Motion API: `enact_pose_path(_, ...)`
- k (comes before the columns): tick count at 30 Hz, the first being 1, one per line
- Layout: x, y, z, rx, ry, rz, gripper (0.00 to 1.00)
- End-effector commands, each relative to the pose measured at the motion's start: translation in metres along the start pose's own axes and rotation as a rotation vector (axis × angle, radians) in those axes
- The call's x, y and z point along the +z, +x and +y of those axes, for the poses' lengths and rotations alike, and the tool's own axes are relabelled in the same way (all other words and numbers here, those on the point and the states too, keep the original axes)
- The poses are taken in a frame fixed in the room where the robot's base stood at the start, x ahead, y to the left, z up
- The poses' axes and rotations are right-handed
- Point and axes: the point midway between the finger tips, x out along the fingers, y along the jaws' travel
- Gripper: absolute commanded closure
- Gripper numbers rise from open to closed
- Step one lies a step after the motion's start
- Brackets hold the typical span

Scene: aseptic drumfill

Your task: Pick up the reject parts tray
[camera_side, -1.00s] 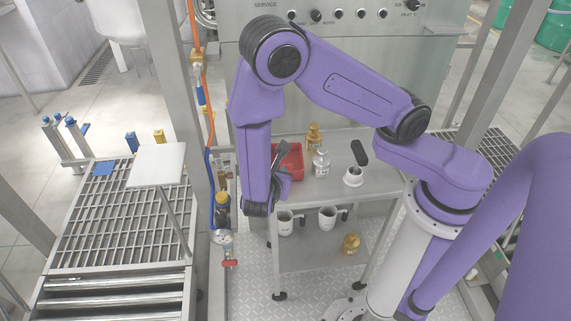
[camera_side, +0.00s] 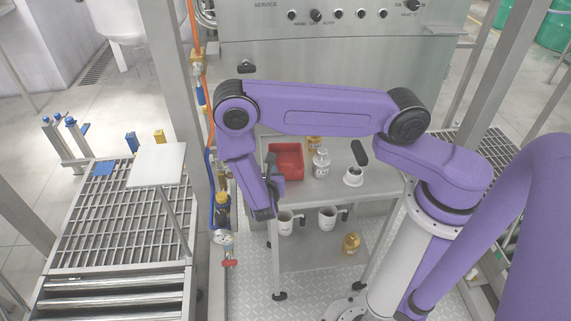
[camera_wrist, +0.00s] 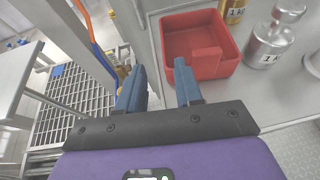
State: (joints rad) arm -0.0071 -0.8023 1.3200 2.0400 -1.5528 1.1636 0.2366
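The reject parts tray appears to be the red open tray (camera_side: 287,159) on the steel table's upper shelf. In the wrist view the red tray (camera_wrist: 203,62) lies just ahead of the fingers and looks empty, with a lower notch in its near wall. My gripper (camera_wrist: 158,82) is open with nothing between its two blue-grey fingers. The right finger is close to the tray's near left corner in the picture; I cannot tell whether it touches. The left finger is over the gap beyond the table's left edge. In the side view my gripper (camera_side: 270,172) is at the tray's left, partly hidden.
A silver vessel with a black handle (camera_side: 354,175) is further right. White mugs (camera_side: 327,218) sit on the lower shelf. A post and hoses (camera_side: 210,150) stand left.

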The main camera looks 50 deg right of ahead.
Motion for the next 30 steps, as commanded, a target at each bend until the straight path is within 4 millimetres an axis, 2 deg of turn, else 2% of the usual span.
enact_pose_path(3, 0.0, 0.018, -0.001, -0.003, 0.002, -0.001, 0.65)
enact_pose_path(11, 0.001, 0.034, -0.001, -0.002, 0.001, 0.0, 0.65)
enact_pose_path(21, 0.002, 0.076, -0.005, -0.002, 0.0, -0.001, 0.65)
enact_pose_path(30, 0.003, 0.081, -0.004, 0.0, 0.0, -0.001, 0.65)
